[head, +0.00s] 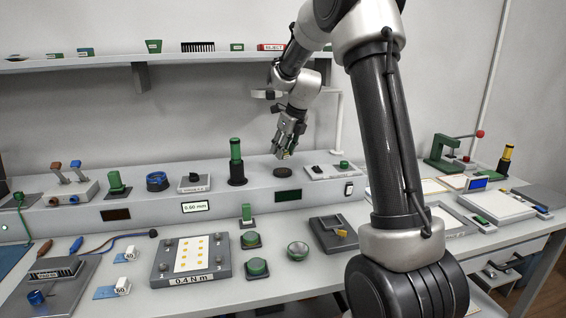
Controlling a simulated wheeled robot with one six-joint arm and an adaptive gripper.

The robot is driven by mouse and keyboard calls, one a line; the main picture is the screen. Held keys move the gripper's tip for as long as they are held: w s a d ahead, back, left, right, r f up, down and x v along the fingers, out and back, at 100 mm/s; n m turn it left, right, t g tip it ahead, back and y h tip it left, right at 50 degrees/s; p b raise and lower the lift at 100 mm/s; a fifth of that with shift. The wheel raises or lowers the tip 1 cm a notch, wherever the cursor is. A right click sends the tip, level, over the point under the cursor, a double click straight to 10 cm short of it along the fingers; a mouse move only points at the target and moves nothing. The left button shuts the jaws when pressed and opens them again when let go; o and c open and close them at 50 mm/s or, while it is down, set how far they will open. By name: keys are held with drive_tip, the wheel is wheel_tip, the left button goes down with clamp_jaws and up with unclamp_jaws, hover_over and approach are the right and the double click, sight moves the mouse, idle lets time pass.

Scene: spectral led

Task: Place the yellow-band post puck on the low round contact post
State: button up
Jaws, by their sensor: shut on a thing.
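My gripper (289,143) is above the raised back ledge of the bench, fingers pointing down. It is shut on a small piece at its fingertips that shows greenish with a hint of yellow, which I take to be the yellow-band post puck (286,155). The fingers hide most of the puck, and its band is too small to make out clearly. A low, dark, round disc (282,171) on the ledge lies just below it and looks like the low round contact post. A gap shows between the puck and the disc.
A tall dark post with a green top (236,163) stands left of the disc. A grey block with a green knob (327,171) stands to its right. A dark display (288,196) is on the ledge front. Green round pieces (257,267) lie on the lower bench.

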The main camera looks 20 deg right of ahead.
sight(283, 171)
wheel_tip(283, 171, down, 4)
drive_tip(key=shift+f, duration=0.1)
drive_tip(key=shift+w+f, duration=0.2)
drive_tip(key=shift+f, duration=0.25)
drive_tip(key=shift+f, duration=0.15)
drive_tip(key=o, duration=1.1)
